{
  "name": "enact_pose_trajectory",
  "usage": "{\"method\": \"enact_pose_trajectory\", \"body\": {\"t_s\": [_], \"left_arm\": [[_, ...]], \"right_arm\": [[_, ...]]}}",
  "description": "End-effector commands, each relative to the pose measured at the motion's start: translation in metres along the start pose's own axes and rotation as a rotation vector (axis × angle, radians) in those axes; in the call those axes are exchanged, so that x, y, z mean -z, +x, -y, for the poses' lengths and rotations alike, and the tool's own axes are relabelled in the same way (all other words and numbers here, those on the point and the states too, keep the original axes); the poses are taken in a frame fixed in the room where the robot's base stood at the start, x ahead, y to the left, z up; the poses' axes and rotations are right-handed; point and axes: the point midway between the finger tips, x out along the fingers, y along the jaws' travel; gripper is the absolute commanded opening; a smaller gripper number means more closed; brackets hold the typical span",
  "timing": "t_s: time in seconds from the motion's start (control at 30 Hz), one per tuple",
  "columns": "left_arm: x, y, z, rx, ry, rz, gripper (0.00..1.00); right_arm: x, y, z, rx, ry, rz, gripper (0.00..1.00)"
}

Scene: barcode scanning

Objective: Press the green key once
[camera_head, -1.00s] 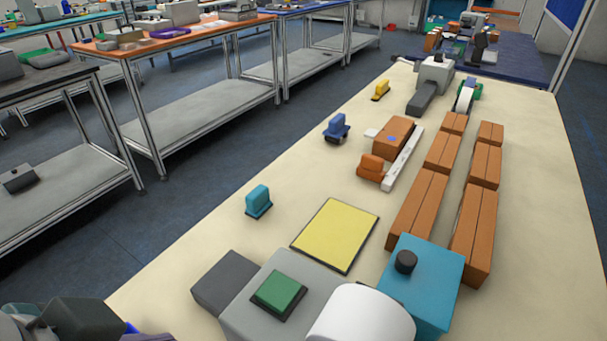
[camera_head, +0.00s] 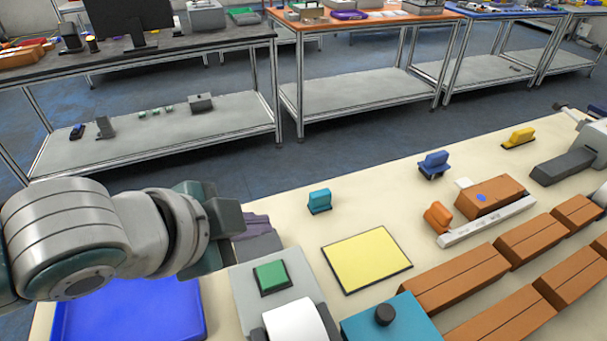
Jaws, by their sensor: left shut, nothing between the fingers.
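The green key (camera_head: 271,276) is a square button on a dark base, set on top of a grey device (camera_head: 243,297) with a white paper roll (camera_head: 296,321) at its front. My right gripper is not in the picture.
A yellow pad (camera_head: 366,260) lies right of the device. A teal box with a black knob (camera_head: 391,322) stands in front.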

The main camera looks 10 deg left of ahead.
Motion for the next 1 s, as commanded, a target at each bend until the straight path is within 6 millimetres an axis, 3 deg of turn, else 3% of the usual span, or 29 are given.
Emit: {"method": "enact_pose_trajectory", "body": {"t_s": [0.27, 0.73, 1.0], "left_arm": [[-0.005, 0.007, -0.006, -0.001, -0.002, 0.0, 0.0], [-0.036, 0.049, -0.037, 0.0, -0.001, -0.001, 0.0], [-0.044, 0.061, -0.045, 0.0, -0.002, 0.0, 0.0]], "right_arm": [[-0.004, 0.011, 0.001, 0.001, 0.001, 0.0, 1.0], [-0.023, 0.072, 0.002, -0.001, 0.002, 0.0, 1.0], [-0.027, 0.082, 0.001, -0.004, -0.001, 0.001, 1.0]]}}
